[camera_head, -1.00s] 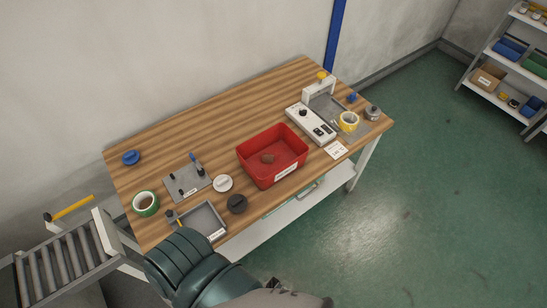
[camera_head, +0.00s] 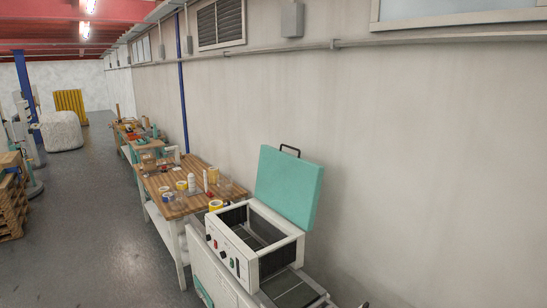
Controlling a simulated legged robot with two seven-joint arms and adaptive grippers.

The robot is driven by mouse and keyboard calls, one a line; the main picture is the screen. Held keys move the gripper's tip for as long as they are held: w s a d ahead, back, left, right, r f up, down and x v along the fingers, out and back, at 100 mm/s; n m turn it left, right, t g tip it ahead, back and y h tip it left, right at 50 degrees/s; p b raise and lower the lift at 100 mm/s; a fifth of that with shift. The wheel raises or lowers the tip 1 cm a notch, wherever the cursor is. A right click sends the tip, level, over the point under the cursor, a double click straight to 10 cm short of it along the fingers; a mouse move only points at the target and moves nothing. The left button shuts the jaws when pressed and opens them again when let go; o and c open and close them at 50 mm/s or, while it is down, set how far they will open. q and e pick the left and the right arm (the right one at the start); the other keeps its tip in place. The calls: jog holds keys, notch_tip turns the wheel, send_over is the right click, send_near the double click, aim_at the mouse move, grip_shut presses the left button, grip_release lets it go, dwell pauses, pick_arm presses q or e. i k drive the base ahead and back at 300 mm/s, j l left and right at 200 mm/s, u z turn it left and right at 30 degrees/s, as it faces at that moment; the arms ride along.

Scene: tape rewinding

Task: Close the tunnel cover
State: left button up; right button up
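The tunnel cover (camera_head: 288,186) is a teal panel with a black handle (camera_head: 290,151) on its top edge. It stands raised, close to upright, at the back of the white tunnel machine (camera_head: 262,238). The machine's top is open and its dark inside shows. Its front panel has red and green buttons or knobs (camera_head: 224,246). Neither of my grippers shows in the head view.
A wooden workbench (camera_head: 150,186) with tape rolls and a white bottle (camera_head: 192,183) stands beyond the machine along the wall. More benches follow behind it. The grey floor (camera_head: 90,220) to the left is open, with pallets (camera_head: 10,200) at the far left edge.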

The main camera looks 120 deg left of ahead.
aim_at(289, 183)
jog(key=u, duration=3.85)
jog(key=i+j, duration=0.15)
jog(key=j, duration=0.15)
jog(key=i+j, duration=0.1)
jog(key=j, duration=0.2)
jog(key=i+j+u, duration=0.1)
jog(key=i+j, duration=0.05)
jog(key=j, duration=0.15)
